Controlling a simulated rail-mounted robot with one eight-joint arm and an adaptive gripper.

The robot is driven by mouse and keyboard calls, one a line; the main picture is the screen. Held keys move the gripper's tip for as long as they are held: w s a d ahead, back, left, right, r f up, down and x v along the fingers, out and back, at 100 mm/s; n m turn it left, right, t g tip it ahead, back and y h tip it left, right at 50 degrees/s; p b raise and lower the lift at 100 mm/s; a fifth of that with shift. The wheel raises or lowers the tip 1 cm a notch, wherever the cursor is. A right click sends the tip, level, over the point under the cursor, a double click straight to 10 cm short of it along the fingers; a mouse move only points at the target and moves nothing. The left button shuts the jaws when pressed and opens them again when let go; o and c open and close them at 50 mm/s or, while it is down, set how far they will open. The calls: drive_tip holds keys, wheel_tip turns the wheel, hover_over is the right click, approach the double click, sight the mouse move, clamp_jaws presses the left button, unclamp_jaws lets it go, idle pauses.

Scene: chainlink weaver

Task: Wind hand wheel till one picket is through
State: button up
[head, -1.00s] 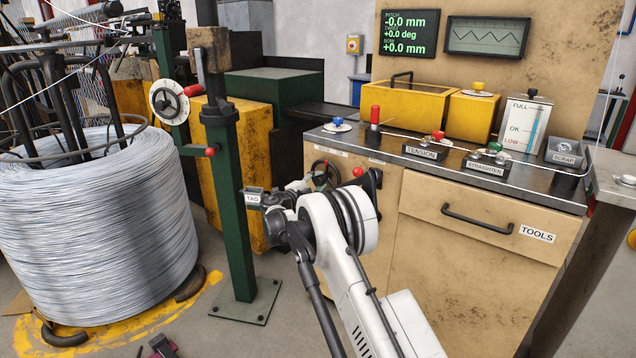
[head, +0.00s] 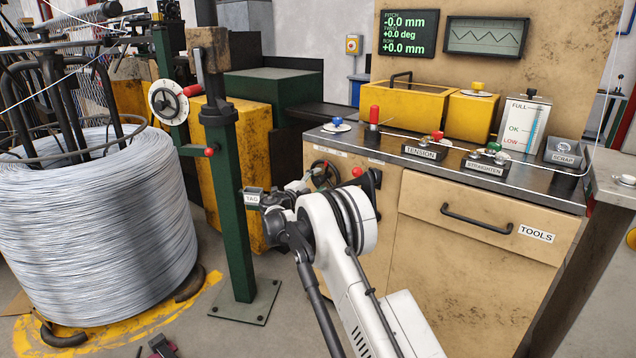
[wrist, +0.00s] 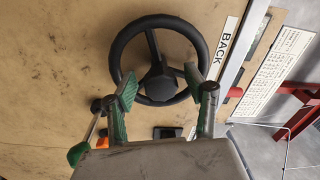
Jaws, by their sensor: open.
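The black three-spoke hand wheel (wrist: 158,84) is on the tan cabinet face, under the BACK label. It also shows in the head view (head: 322,174), small and partly hidden by my gripper. My gripper (wrist: 160,73) is open, its green-padded fingers spread on either side of the wheel's hub and across its rim in the picture. Nothing is held between them. Whether the fingers touch the wheel cannot be told. In the head view my gripper (head: 305,184) is beside the wheel. No woven picket can be made out.
A wire coil (head: 95,215) stands at the left, beside a green post (head: 238,200) with a red-knobbed crank. The bench top carries TENSION (head: 420,152) and STRAIGHTEN (head: 486,166) controls. A red-knobbed lever (head: 360,173) sits close right of the wheel. The readout (head: 408,33) shows zeros.

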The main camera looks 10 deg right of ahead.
drive_tip(key=shift+a, duration=0.1)
drive_tip(key=v, duration=1.2)
